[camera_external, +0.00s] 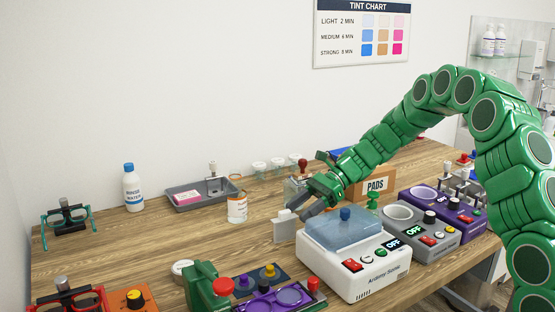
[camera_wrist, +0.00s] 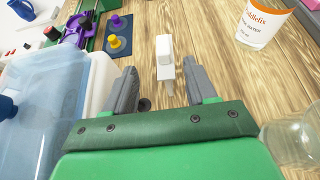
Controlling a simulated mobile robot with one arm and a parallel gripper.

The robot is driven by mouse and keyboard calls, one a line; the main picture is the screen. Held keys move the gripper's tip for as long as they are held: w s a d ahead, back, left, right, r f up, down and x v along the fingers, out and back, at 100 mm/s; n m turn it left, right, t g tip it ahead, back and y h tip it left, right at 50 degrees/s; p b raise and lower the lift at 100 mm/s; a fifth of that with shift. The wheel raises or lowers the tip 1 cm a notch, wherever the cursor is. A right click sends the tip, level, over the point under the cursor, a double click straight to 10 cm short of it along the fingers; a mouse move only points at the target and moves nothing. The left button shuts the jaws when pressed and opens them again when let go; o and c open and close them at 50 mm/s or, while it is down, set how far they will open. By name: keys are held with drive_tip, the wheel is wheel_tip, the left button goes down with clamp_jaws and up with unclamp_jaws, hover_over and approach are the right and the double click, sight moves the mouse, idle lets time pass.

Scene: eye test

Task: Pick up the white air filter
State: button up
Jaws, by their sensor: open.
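The white air filter (camera_external: 285,227) looks like a small pale upright block on the wooden table, left of the white device with a blue lid. In the wrist view the filter (camera_wrist: 164,50) stands just ahead of my gripper, its lower part lined up with the gap between the fingers. My gripper (camera_external: 301,212) is open, and its two grey fingers show apart in the wrist view (camera_wrist: 159,70). In the outside view the fingers are close to the filter's upper right side. I cannot tell whether they touch it.
The blue-lidded device (camera_external: 343,232) stands close on the right. A white cup with orange lettering (camera_external: 237,208) is behind the filter to the left. A clear glass vessel (camera_wrist: 293,138) is close to my gripper's right in the wrist view. Purple and orange devices line the front.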

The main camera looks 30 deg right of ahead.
sight(287, 217)
drive_tip(key=shift+w+x, duration=0.15)
drive_tip(key=shift+x, duration=1.65)
drive_tip(key=shift+w+x, duration=0.2)
drive_tip(key=shift+x, duration=1.6)
drive_tip(key=shift+r, duration=0.15)
drive_tip(key=shift+c, duration=0.4)
clamp_jaws()
